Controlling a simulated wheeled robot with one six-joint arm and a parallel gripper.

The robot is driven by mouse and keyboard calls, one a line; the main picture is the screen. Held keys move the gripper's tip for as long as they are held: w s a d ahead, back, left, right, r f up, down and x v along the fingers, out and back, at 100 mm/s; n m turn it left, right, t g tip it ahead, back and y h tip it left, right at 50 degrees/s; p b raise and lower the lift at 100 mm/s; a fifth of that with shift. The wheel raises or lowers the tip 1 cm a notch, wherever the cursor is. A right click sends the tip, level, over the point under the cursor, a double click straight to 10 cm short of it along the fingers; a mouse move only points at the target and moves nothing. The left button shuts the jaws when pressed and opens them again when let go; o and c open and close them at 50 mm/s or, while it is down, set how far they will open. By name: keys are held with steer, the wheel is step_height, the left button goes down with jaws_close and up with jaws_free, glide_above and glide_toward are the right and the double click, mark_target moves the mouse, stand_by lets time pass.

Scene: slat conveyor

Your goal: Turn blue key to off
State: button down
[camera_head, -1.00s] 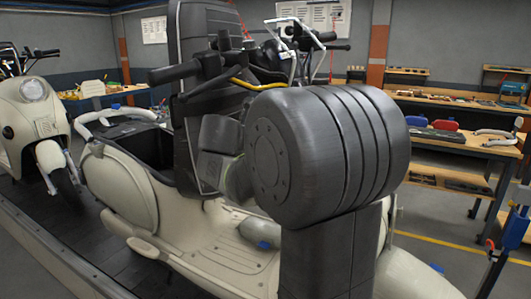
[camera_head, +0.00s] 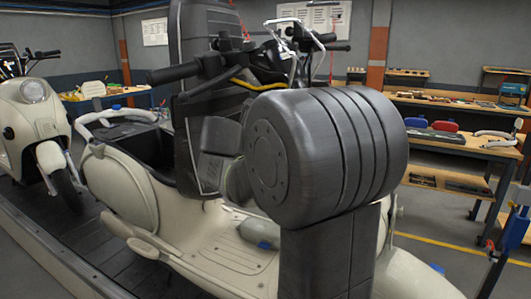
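A cream scooter (camera_head: 118,190) with dark handlebars (camera_head: 190,68) stands on the slat conveyor in the middle of the view. I cannot make out a blue key on it. The large dark cylinder and the post below it are links of my arm, and they cover the right part of the scooter. My gripper cannot be made out; it is either behind these links or out of view. A small grey-blue object (camera_head: 264,230) is partly visible near the scooter's footboard, and I cannot tell what it is.
Another cream scooter (camera_head: 36,128) stands at the left on the conveyor (camera_head: 45,235). Workbenches (camera_head: 465,145) with tools and parts line the back right. A blue stand (camera_head: 508,238) is at the right edge. Open floor lies between the scooter and the benches.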

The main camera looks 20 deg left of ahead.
steer(key=shift+d+f, duration=0.1)
steer(key=shift+f, duration=0.75)
stand_by(0.4)
steer(key=r+p+v, duration=0.1)
steer(key=p+v, duration=0.2)
steer(key=v, duration=0.5)
steer(key=shift+r+p, duration=0.3)
steer(key=shift+r, duration=0.05)
stand_by(0.4)
steer(key=shift+w, duration=0.1)
steer(key=b+x, duration=0.3)
steer(key=x, duration=0.3)
steer(key=shift+w+f, duration=0.25)
steer(key=shift+f, duration=0.25)
